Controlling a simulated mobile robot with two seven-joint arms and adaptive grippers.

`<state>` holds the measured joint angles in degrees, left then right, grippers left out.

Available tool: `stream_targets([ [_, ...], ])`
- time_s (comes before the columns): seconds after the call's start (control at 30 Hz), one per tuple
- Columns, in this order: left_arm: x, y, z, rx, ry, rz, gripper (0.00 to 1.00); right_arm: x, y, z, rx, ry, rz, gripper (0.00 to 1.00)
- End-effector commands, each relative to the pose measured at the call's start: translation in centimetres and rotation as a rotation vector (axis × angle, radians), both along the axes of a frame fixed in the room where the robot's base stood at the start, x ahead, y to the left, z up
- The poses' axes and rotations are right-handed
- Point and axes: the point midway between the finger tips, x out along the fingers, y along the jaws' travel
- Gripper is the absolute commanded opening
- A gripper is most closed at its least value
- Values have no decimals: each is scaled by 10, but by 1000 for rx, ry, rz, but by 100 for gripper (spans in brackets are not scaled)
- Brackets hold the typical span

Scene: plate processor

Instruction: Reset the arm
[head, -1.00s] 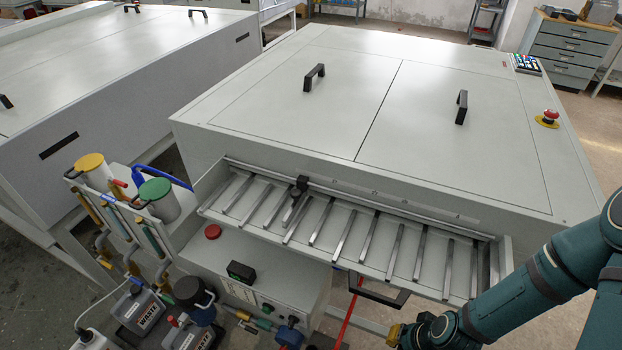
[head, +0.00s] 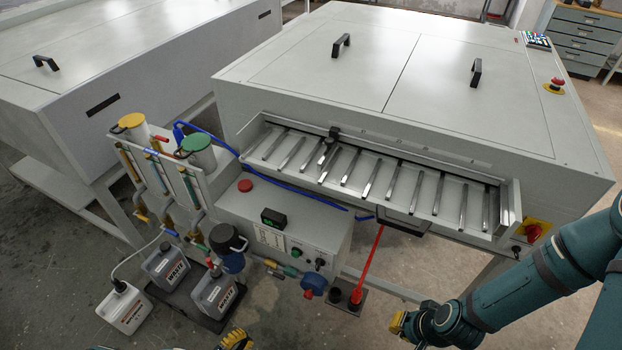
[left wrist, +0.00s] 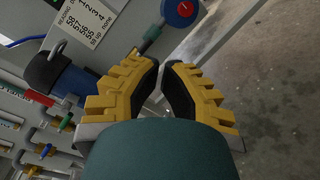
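My left gripper (head: 237,341) shows at the bottom edge of the head view as a yellow, ridged tip. In the left wrist view its two yellow fingers with black pads (left wrist: 161,68) lean toward each other. A narrow gap stays between them and nothing is held. My right gripper (head: 398,323) is at the lower right of the head view, in front of and below the plate processor (head: 400,60). It is seen from the side, so its opening is hidden. Both grippers appear clear of the machine.
The slatted tray (head: 400,185) juts from the processor's front. Valves and pipes (head: 160,185), waste canisters (head: 166,265) and a control box (head: 285,235) stand at the left. A red rod (head: 372,255) stands near a floor pedal. Bare floor lies between this and my right arm.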

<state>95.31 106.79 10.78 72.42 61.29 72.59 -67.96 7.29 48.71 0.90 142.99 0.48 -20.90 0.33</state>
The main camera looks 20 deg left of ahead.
Motion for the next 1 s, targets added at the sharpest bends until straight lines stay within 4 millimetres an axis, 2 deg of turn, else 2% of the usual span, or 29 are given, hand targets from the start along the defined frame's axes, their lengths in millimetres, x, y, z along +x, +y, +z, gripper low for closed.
stream_targets([
  [0.03,10,-10,1,-10,20,-77,0,1,0,-5,0,-1,0,0],
  [0.2,31,-49,8,-24,126,-349,0,0,0,-14,0,-1,2,0],
  [0.33,42,-85,18,13,241,-609,0,0,0,-24,1,0,3,0],
  [0.47,43,-116,29,122,377,-869,0,0,0,-35,0,0,5,0],
  [0.7,42,-144,56,480,563,-1201,0,0,0,-54,0,1,9,0],
  [0.87,51,-154,81,786,593,-1301,0,-1,0,-67,1,1,11,0],
  [1.0,65,-167,110,1050,540,-1309,0,-1,1,-78,1,1,13,0],
])
